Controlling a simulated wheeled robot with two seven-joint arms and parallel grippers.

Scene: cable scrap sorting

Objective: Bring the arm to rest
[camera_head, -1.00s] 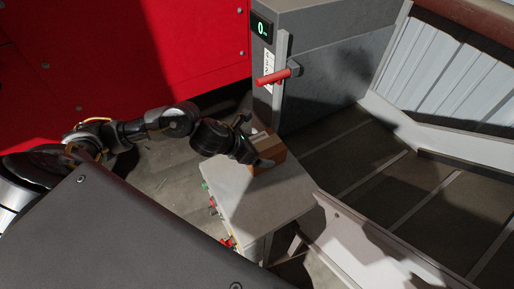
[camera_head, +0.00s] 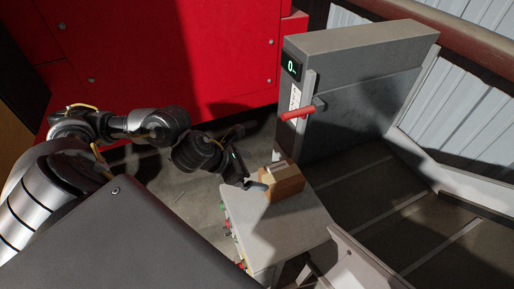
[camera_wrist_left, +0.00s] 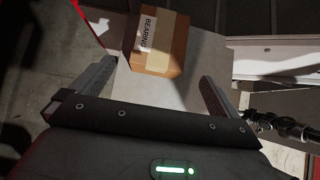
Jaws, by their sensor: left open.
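My left arm comes in from the left in the head view, bent at the elbow. My left gripper (camera_head: 254,184) is at the left edge of a small light-topped stand, beside a brown cardboard box (camera_head: 284,186). In the left wrist view the gripper (camera_wrist_left: 160,82) is open, its two fingers spread wide with nothing between the tips. The box (camera_wrist_left: 165,48), labelled BEARING, lies just beyond the fingers, apart from them as far as I can tell. My right gripper is not in view.
The stand (camera_head: 285,232) has colored buttons on its left side. Behind it is a grey machine (camera_head: 350,100) with a red handle (camera_head: 298,113) and a display reading 0. A red cabinet (camera_head: 170,60) stands behind my arm. Dark panelled floor or bed lies at right.

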